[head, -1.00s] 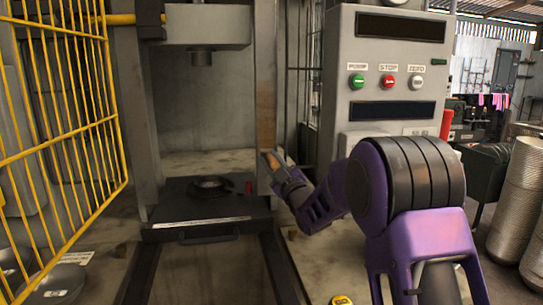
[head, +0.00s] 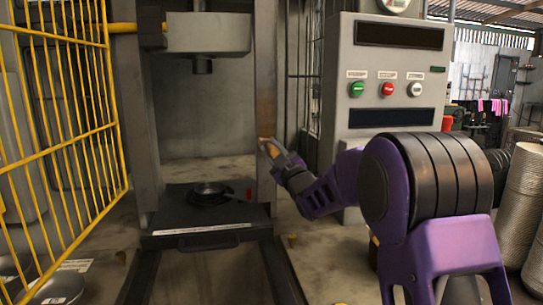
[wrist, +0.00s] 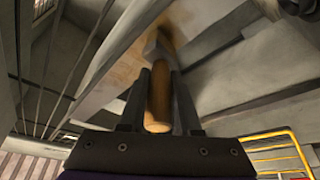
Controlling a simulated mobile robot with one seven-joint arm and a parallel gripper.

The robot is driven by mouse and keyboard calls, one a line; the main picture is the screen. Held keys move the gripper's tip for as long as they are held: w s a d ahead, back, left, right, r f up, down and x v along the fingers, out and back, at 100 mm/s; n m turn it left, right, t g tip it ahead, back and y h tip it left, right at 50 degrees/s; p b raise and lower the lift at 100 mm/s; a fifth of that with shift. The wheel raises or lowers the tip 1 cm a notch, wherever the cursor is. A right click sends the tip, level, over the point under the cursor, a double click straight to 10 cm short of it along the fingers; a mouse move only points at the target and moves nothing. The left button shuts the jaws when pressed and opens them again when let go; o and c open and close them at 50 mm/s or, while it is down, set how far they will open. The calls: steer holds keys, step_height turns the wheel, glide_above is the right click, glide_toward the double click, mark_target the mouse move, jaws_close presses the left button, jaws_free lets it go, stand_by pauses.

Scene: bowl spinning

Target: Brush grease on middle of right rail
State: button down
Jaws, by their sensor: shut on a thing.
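The right rail (head: 266,60) is the grey upright on the right side of the press. It has a brown smeared patch (head: 266,112) around its middle height. My gripper (head: 273,149) is at the rail's front, just below that patch. It is shut on the wooden handle of a brush (wrist: 157,100). In the wrist view my gripper (wrist: 158,78) has the handle between its two fingers. The brush head points away toward the brown-smeared rail (wrist: 205,28). It appears to be against or very near the rail; exact contact is hard to tell.
A yellow mesh gate (head: 60,130) stands open at the left. A dark pan (head: 208,190) rests on the press bed (head: 175,222) under the ram (head: 203,65). The control box (head: 385,70) with green, red and white buttons stands right of the rail. Metal bowls (head: 60,288) lie lower left.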

steer(key=shift+s+r, duration=0.1)
steer(key=shift+r, duration=3.35)
step_height(320, 180, up, 12)
steer(key=p, duration=0.5)
steer(key=s+d+b, duration=0.2)
steer(key=s+b, duration=0.2)
steer(key=s, duration=0.4)
steer(key=shift+s+d+b, duration=0.15)
steer(key=shift+d+b, duration=0.1)
steer(key=shift+b, duration=0.15)
steer(key=w+a+p, duration=0.1)
steer(key=w+p, duration=0.1)
steer(key=w, duration=0.4)
steer(key=shift+w+a+y, duration=0.3)
steer(key=shift+w+a, duration=0.05)
steer(key=shift+a, duration=0.05)
